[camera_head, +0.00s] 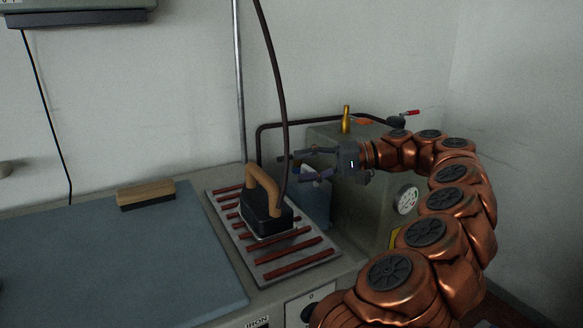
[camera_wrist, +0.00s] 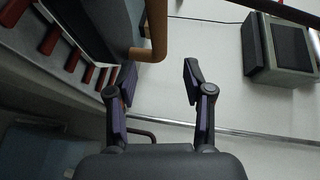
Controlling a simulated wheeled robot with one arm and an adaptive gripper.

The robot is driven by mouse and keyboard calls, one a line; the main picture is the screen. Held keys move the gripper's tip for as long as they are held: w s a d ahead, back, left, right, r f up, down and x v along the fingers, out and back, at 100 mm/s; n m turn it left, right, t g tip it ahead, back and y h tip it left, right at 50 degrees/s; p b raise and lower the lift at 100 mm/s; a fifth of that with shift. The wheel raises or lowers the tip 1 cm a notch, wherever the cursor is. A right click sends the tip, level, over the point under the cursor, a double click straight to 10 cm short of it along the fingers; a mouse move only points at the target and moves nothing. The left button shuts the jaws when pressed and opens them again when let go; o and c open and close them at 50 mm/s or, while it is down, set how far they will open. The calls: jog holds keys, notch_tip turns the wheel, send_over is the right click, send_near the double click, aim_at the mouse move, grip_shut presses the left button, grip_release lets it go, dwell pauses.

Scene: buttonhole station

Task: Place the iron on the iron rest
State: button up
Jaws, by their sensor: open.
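The iron (camera_head: 266,214) has a dark body and a tan handle. It sits upright on the iron rest (camera_head: 297,267), a grey metal plate with several red-brown bars. A dark cord rises from the iron. My gripper (camera_head: 290,167) is open and empty, to the right of the iron's handle and at about its height in the head view. In the wrist view my gripper's fingers (camera_wrist: 158,85) are spread apart, with the tan handle (camera_wrist: 155,30) just ahead of the left finger and nothing between them. Whether a finger touches the handle cannot be told.
A blue-grey pressing board (camera_head: 110,255) with a wooden-backed brush (camera_head: 146,194) lies to the left. A greenish boiler (camera_head: 345,205) with a gauge and brass valve stands behind my arm. A vertical pole (camera_head: 239,85) and the hanging cord (camera_head: 279,80) rise near the iron.

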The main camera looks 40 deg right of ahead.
jog(key=shift+s+d+r, duration=0.15)
jog(key=shift+s+d, duration=0.3)
jog(key=shift+s, duration=0.05)
dwell(0.5)
